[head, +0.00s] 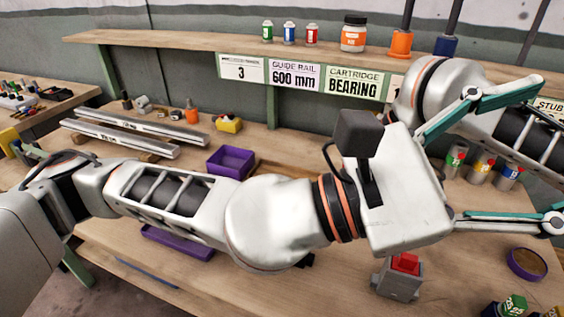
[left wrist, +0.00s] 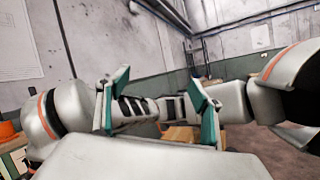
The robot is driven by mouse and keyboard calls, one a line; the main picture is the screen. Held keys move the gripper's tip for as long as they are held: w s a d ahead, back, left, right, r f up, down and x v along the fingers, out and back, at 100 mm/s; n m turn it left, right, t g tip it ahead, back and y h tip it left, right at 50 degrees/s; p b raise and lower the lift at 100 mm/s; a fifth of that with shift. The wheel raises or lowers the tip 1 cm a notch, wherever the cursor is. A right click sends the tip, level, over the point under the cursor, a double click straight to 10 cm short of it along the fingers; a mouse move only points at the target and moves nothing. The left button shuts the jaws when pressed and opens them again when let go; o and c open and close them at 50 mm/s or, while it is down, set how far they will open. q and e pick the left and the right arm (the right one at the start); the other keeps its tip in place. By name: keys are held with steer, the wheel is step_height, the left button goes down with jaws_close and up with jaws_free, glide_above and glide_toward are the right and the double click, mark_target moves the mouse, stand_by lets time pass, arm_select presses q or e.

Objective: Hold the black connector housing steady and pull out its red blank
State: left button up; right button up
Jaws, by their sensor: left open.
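A grey block with a red piece (head: 405,262) in its top stands upright on the bench at the lower right of the head view.
A purple tray (head: 231,162) and white rails (head: 135,135) lie at the left. Several small cans (head: 482,166) stand at the right, near a round purple dish (head: 526,264). A shelf (head: 190,40) runs across the back. My left arm covers much of the bench.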

arm_select(q)
step_height(320, 180, down, 10)
steer(key=s+n+t+y, duration=0.2)
steer(key=n, duration=0.1)
steer(key=w+a+f+n+t+y, duration=0.3)
steer(key=w+a+f+n+y, duration=0.1)
steer(key=a+f, duration=0.3)
steer(key=w+a+f+n+t+y, duration=0.3)
steer(key=a+f+n+y, duration=0.3)
steer(key=a+f, duration=0.2)
steer(key=w+a+f+n+t+y, duration=0.3)
steer(key=w+a+f+n+y, duration=0.2)
steer(key=f, duration=0.6)
steer(key=shift+w+a+y, duration=0.2)
steer(key=shift+a+y, duration=0.05)
steer(key=shift+a, duration=0.45)
steer(key=shift+w+a+y, duration=0.2)
steer(key=shift+a+y, duration=0.05)
steer(key=shift+a, duration=0.4)
steer(key=shift+w+a+f, duration=0.1)
steer(key=shift+w+f, duration=0.05)
steer(key=shift+w, duration=0.05)
steer(key=x, duration=0.7)
steer(key=shift+w, duration=0.15)
steer(key=c, duration=1.4)
steer(key=shift+c, duration=0.2)
